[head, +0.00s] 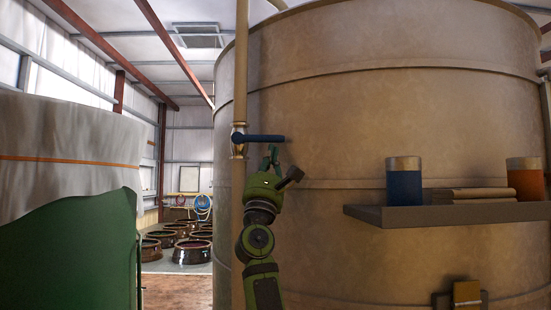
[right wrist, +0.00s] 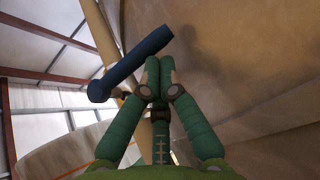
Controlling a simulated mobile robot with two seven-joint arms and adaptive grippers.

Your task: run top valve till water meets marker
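A valve with a blue lever handle (head: 262,138) sits on a vertical tan pipe (head: 239,75) in the head view. The lever points right, across the pipe. In the right wrist view the blue lever (right wrist: 130,66) lies just left of my fingertips. My right gripper (head: 271,155) is just below the lever; its fingers (right wrist: 160,75) are together with nothing seen between them. I cannot tell whether they touch the lever. An orange line (head: 70,160), possibly the marker, runs around the pale tank (head: 70,125) at left. No water level is clearly visible. My left gripper is not in view.
A large tan tank (head: 350,130) stands close behind the pipe. A shelf (head: 440,214) on the right holds a blue jar (head: 404,185) and an orange jar (head: 525,180).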

